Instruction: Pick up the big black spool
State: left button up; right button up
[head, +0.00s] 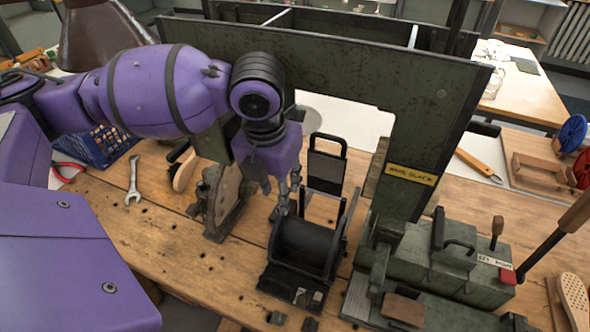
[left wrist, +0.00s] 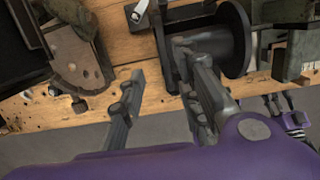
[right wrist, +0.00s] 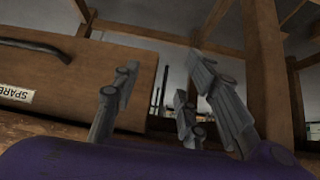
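The big black spool (head: 308,245) sits in a black stand with a tall frame on the workbench, near the middle of the head view. It also shows at the top of the left wrist view (left wrist: 226,40), where the left gripper's right-hand fingers overlap its near edge. My left gripper (head: 280,196) hangs just left of the spool, fingers pointing down. Its fingers (left wrist: 160,100) are spread with nothing between them; whether one touches the spool or stand I cannot tell. My right gripper (right wrist: 155,105) shows only in its wrist view, open and empty.
A grey-green machine (head: 455,270) with levers stands right of the spool, and a big dark frame (head: 330,65) rises behind. A worn grey bracket (head: 228,200) is close on the left. A wrench (head: 133,182) lies further left. The right gripper faces a wooden box labelled SPARE (right wrist: 75,80).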

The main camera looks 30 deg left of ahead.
pick_arm(q)
jog(key=shift+s+d+f, duration=0.1)
jog(key=shift+s+f, duration=0.05)
jog(key=shift+f, duration=0.35)
jog(key=shift+s+d+f, duration=0.1)
jog(key=shift+f, duration=0.4)
jog(key=f, duration=0.3)
jog(key=shift+w+d+f, duration=0.2)
jog(key=shift+w+f, duration=0.1)
jog(key=shift+w, duration=0.05)
jog(key=shift+f, duration=0.25)
grip_shut()
jog(key=shift+r, duration=0.1)
pick_arm(e)
jog(key=shift+s+d+f, duration=0.2)
jog(key=shift+s+f, duration=0.2)
jog(key=shift+s, duration=0.2)
